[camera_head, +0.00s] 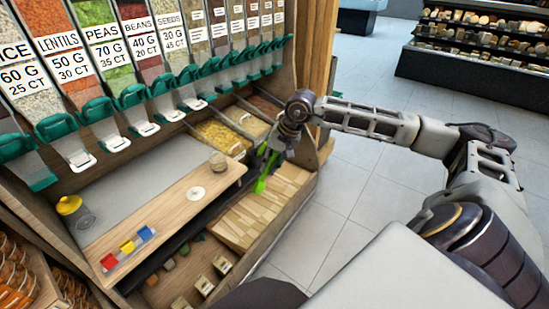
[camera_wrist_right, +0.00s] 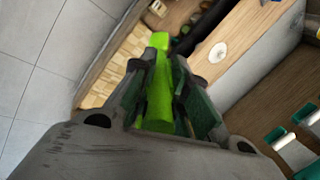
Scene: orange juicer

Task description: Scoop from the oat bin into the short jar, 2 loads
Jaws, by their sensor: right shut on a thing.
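My right gripper (camera_head: 270,157) is shut on a bright green scoop (camera_head: 260,184), which points downward beside the counter's right end. In the right wrist view the green scoop handle (camera_wrist_right: 158,90) sits between the dark fingers; the bowl's contents cannot be made out. A small clear jar (camera_head: 217,161), likely the short jar, stands upright on the wooden counter, left of the gripper. Open bins lie behind: one with yellow food (camera_head: 217,134) and a paler one (camera_head: 245,121), perhaps the oat bin; labels are unreadable. My left gripper is not in view.
A white disc (camera_head: 195,193) lies on the wooden counter (camera_head: 170,215). A yellow-topped container (camera_head: 70,205) and a red, yellow and blue block set (camera_head: 127,247) are at left. Dispensers with green handles (camera_head: 133,97) line the back. A wooden post (camera_head: 318,60) rises near the arm.

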